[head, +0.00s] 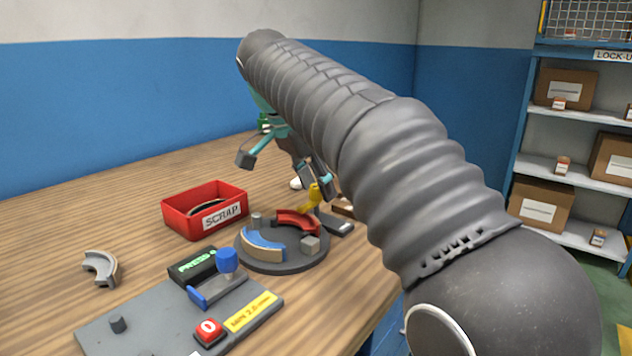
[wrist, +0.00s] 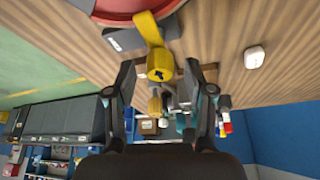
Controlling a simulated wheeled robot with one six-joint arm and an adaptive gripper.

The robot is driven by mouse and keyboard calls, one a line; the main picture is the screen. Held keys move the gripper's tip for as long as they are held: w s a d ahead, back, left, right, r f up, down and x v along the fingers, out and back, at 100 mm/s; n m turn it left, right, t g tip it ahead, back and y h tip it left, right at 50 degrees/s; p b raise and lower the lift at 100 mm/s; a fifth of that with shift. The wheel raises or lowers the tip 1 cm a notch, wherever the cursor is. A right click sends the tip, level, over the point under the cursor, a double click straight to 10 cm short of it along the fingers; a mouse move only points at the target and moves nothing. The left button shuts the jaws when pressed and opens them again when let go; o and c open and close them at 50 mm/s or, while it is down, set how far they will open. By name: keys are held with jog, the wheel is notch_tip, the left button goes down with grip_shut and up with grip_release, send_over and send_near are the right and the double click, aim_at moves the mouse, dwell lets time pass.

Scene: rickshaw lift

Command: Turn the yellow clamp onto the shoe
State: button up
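The yellow clamp (head: 312,198) stands at the far right edge of the round grey fixture (head: 282,266), beside the red shoe (head: 297,222). A blue shoe (head: 264,243) sits on the near side of the fixture. My gripper (head: 284,172) is open, at the back of the fixture near the clamp. In the wrist view, the clamp's round yellow head (wrist: 158,62) shows between my spread fingers (wrist: 160,72), with gaps on both sides. Its yellow arm reaches toward the red part (wrist: 115,8) at the top edge. Whether the clamp bears on the shoe is unclear.
A red SCRAP bin (head: 180,215) stands left of the fixture. A press panel (head: 150,325) with a blue-knobbed lever (head: 227,262) and red button (head: 209,331) lies in front. A loose curved shoe (head: 101,266) lies at left. A white object (wrist: 255,57) lies near my gripper.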

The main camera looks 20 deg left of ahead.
aim_at(307, 204)
jog(key=v, duration=0.7)
jog(key=shift+r, duration=0.2)
jog(key=shift+s, duration=0.1)
dwell(0.5)
jog(key=s+d+f+n+y, duration=0.1)
jog(key=s+d+f+n, duration=0.15)
jog(key=d, duration=0.85)
jog(key=s+d+f+n+y, duration=0.15)
jog(key=d+f, duration=0.25)
jog(key=d, duration=0.7)
jog(key=s+d+f+n+t, duration=0.1)
jog(key=s+d+f, duration=0.4)
jog(key=f, duration=0.5)
jog(key=s+d+f+n+t, duration=0.1)
jog(key=s+d+f+n, duration=0.1)
jog(key=s+d+f, duration=0.4)
jog(key=s+f, duration=0.4)
jog(key=shift+n, duration=0.3)
